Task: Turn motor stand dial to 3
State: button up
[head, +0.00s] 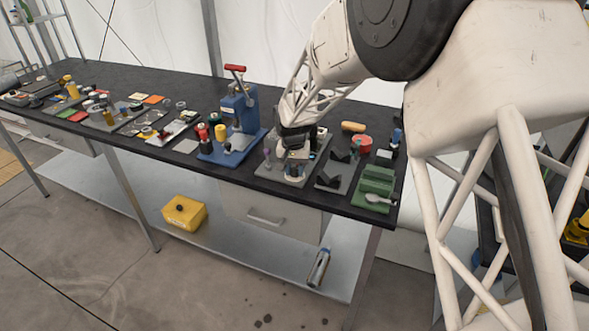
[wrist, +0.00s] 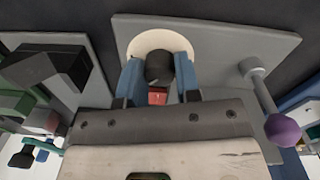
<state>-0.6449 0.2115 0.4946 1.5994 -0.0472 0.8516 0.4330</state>
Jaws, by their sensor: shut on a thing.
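The motor stand is a grey plate (wrist: 215,28) with a round cream dial face (wrist: 162,38) and a dark knob (wrist: 159,66) in the wrist view. My gripper (wrist: 159,75) has one blue finger on each side of the knob and is shut on it. A small red block (wrist: 157,96) shows just below the knob, between the fingers. No dial numbers can be read, so the setting cannot be told. In the head view my gripper (head: 293,150) is low over the stand's plate (head: 270,176) and hides much of the dial.
A lever with a purple ball (wrist: 282,130) stands close beside my gripper in the wrist view. A blue press (head: 238,112) stands left of the stand in the head view. A grey plate with black blocks (head: 335,183) and a green holder (head: 374,187) lie to the right.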

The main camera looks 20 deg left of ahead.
aim_at(294, 169)
jog(key=shift+m, duration=0.3)
jog(key=o, duration=0.6)
jog(key=shift+o, duration=0.2)
jog(key=shift+r, duration=0.1)
jog(key=shift+a+r, duration=0.15)
jog(key=shift+r, duration=3.7)
